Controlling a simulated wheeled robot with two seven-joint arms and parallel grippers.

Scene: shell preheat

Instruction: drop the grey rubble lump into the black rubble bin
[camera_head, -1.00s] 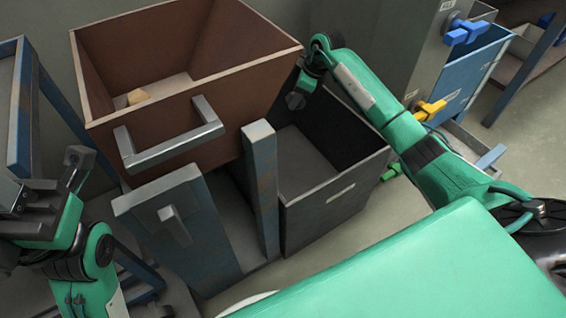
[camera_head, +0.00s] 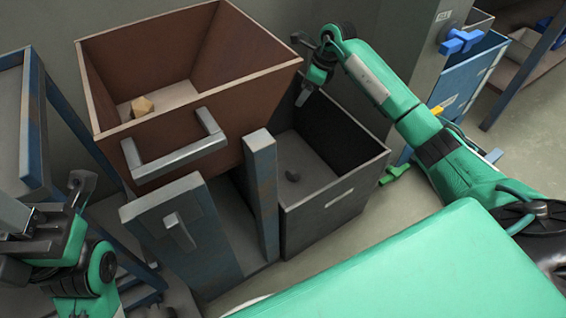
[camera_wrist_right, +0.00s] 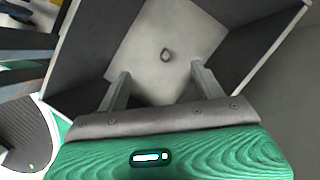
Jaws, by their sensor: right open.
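The black rubble bin (camera_head: 335,195) stands open-topped right of the brown bin. A small dark grey lump (camera_head: 292,174) lies on its floor, apart from my gripper. My right gripper (camera_head: 301,72) is above the back of the black bin, open and empty. In the right wrist view, its fingers (camera_wrist_right: 160,82) are spread, and the lump (camera_wrist_right: 167,55) shows small on the pale bin floor (camera_wrist_right: 150,30) beyond them. My left gripper (camera_head: 45,225) is at the left edge, partly cut off; its jaw state is unclear.
The brown bin (camera_head: 215,92) with a grey handle holds a tan lump (camera_head: 142,106). Blue-grey posts and a panel (camera_head: 185,235) stand in front of it. A blue bin (camera_head: 465,75) and blue valve handle (camera_head: 461,41) are at the right.

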